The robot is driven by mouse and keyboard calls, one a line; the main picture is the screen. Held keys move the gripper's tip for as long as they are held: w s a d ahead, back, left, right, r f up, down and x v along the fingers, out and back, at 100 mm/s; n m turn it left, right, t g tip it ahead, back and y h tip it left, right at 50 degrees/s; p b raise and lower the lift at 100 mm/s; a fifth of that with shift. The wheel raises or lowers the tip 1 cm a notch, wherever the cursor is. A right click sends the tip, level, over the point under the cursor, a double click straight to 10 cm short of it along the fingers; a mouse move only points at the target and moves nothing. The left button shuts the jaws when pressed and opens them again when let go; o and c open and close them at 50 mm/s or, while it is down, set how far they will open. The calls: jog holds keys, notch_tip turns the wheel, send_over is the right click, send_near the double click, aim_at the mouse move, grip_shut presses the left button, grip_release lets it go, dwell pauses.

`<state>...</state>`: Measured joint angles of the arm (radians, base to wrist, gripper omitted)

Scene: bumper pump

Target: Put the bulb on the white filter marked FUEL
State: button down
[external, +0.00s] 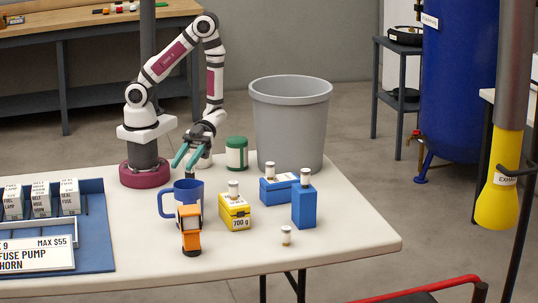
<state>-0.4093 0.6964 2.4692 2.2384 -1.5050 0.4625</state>
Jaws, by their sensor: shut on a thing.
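My gripper (187,164), with teal fingers, points down just above and behind the blue mug (183,197). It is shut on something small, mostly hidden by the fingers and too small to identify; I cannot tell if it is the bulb. Small white cylinders with labels too small to read stand in several places: one on the yellow box (235,212), one on the low blue box (276,189), one on the tall blue box (304,207), and a white cylinder (286,235) on the bare table. I cannot tell which is marked FUEL.
An orange object (189,230) stands in front of the mug. A green-and-white can (236,153) and a grey bin (290,125) are behind. A blue tray (95,240) with labelled packets lies at left. The table's (350,240) front right is clear.

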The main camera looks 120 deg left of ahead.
jog(key=shift+c, duration=2.2)
grip_release()
